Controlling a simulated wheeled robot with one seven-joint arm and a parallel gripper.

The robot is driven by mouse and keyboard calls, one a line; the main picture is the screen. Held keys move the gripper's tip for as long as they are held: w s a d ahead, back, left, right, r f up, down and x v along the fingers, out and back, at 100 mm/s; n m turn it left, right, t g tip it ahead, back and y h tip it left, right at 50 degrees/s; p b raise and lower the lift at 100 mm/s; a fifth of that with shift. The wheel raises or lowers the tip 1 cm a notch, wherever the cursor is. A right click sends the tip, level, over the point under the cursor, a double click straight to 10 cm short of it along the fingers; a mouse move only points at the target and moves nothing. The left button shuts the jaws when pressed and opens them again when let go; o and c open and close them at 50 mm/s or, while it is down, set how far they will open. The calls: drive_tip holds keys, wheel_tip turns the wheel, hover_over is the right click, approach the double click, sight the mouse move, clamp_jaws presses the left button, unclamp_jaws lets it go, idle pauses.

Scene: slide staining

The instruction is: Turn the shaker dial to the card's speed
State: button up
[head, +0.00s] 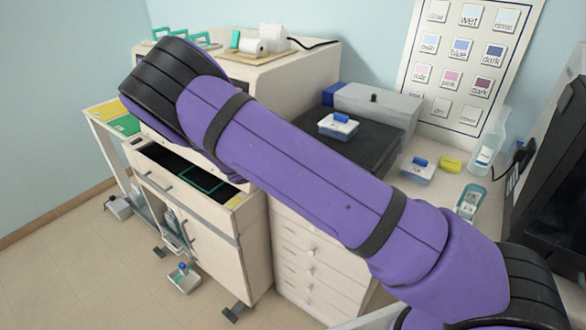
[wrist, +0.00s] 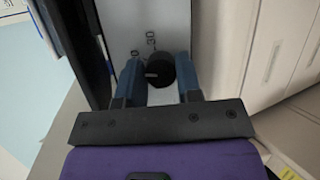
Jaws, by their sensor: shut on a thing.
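In the wrist view, my gripper (wrist: 159,74) is shut on a round black dial (wrist: 161,66), with one blue finger on each side. The dial sits on a pale panel (wrist: 121,25). The number 30 shows just beyond the dial, with a 0 to its left; other marks and the dial's pointer cannot be made out. In the head view, the shaker seems to be the unit with a dark flat top (head: 343,135); my purple arm hides its front, the dial and my gripper. No card with a readable speed can be made out.
A second one (head: 417,170), a yellow block (head: 450,163) and a clear bottle (head: 487,152) are to the right. A labelled board (head: 459,60) is on the wall. Drawers (head: 318,262) are below.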

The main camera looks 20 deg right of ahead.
drive_tip(key=shift+s+f+m+y, duration=0.15)
drive_tip(key=shift+m+y, duration=0.35)
drive_tip(key=shift+m, duration=0.9)
drive_tip(key=o, duration=0.9)
drive_tip(key=shift+a, duration=0.1)
drive_tip(key=v, duration=1)
drive_tip(key=shift+a+r, duration=0.25)
drive_tip(key=shift+r, duration=0.05)
